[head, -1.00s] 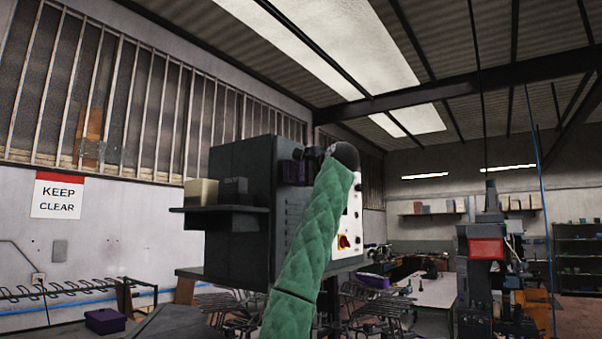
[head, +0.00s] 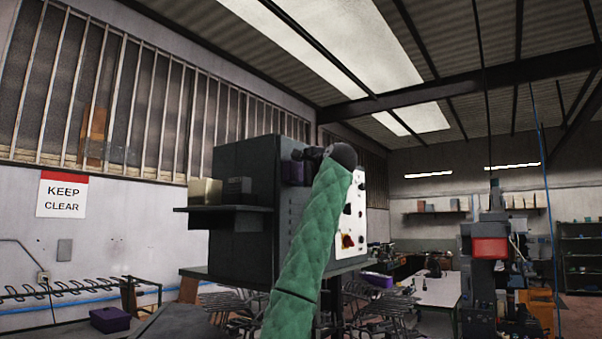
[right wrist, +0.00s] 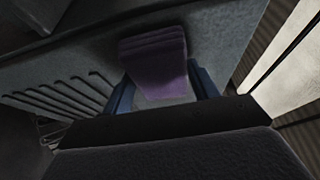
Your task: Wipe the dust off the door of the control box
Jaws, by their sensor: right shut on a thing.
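The dark grey control box (head: 240,160) stands left of centre in the head view, its door face (head: 295,215) turned to the right. My right gripper (head: 303,155) is at the upper part of that face, partly hidden by my green-sleeved arm. It is shut on a purple cloth (head: 293,172). In the right wrist view, the folded cloth (right wrist: 153,60) sits between the blue fingers, close against a grey surface; I cannot tell if it touches. No clear dust shows. My left gripper is not in view.
A white control panel (head: 351,215) with knobs and a red switch is on the box's right part. A shelf (head: 222,208) with small boxes juts out on the left. A machine with a red part (head: 489,247) stands farther right.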

